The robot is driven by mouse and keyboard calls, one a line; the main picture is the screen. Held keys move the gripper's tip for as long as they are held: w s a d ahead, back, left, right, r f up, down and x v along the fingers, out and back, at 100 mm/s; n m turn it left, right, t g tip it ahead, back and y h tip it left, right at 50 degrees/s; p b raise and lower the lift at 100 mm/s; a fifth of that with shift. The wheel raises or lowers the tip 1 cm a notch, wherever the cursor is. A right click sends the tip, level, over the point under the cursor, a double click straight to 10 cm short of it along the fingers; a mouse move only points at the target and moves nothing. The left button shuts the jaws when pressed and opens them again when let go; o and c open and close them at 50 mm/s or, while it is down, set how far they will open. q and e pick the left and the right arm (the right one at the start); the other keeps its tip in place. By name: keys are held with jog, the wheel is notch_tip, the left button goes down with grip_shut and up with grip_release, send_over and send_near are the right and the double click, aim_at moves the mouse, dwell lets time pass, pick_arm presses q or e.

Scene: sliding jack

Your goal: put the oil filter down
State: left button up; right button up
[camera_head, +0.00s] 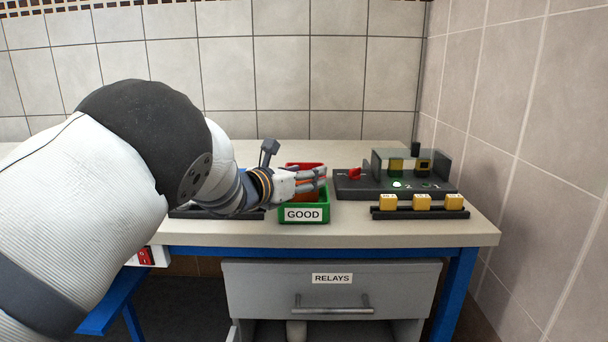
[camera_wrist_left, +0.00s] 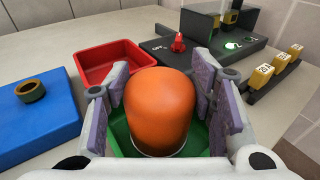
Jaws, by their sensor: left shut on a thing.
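My left gripper (camera_head: 312,180) is shut on the orange oil filter (camera_wrist_left: 158,108). In the left wrist view, the filter stands upright between the finger pads, domed end up. It is over or inside the green bin (camera_wrist_left: 122,135) labelled GOOD, which also shows in the head view (camera_head: 285,215). The fingers and filter hide most of the bin's inside, and I cannot tell whether the filter touches its floor. In the head view the gripper mostly covers the filter. My right gripper is not in view.
A red bin (camera_wrist_left: 110,62) sits behind the green one. A dark test fixture (camera_head: 350,187) with a red knob and lit green lamp stands to the right, with yellow relays (camera_head: 422,202) on a rack before it. A blue block (camera_wrist_left: 35,125) carrying a dark ring lies left.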

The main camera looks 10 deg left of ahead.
pick_arm(q)
jog(key=o, duration=1.3)
jog(key=shift+f, duration=0.1)
jog(key=shift+s+r, duration=0.15)
jog(key=shift+r, duration=0.2)
jog(key=p+v, duration=0.2)
jog(key=v, duration=0.9)
jog(key=shift+s+a, duration=0.15)
jog(key=shift+s, duration=0.2)
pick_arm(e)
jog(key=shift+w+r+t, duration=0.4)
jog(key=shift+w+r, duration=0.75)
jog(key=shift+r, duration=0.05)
pick_arm(q)
jog(key=shift+f, duration=0.15)
